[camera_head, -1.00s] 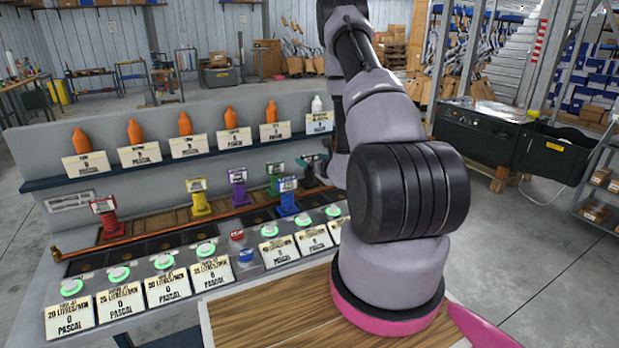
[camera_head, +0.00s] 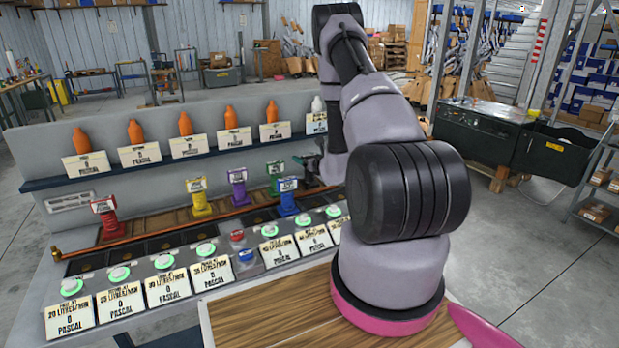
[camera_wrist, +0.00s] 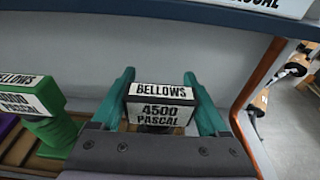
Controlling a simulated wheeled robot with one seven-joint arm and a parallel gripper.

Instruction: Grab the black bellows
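The black bellows (camera_wrist: 160,93) shows in the wrist view with a white label reading "BELLOWS 4500 PASCAL". My gripper (camera_wrist: 158,74) has two teal fingers, one on each side of the bellows' labelled head. The fingers are spread wide and look open around it; I cannot tell whether they touch it. The lower part of the bellows is hidden behind my gripper's body. In the head view my gripper (camera_head: 308,164) is at the right end of the bellows row, and my arm hides much of that spot.
A green bellows (camera_wrist: 52,125) stands just left of my gripper, with purple (camera_head: 238,187), blue (camera_head: 288,202), yellow (camera_head: 199,199) and red (camera_head: 108,222) ones further left. A shelf (camera_wrist: 220,18) with orange bottles runs behind and above. An orange-brown edge (camera_wrist: 262,72) is at right.

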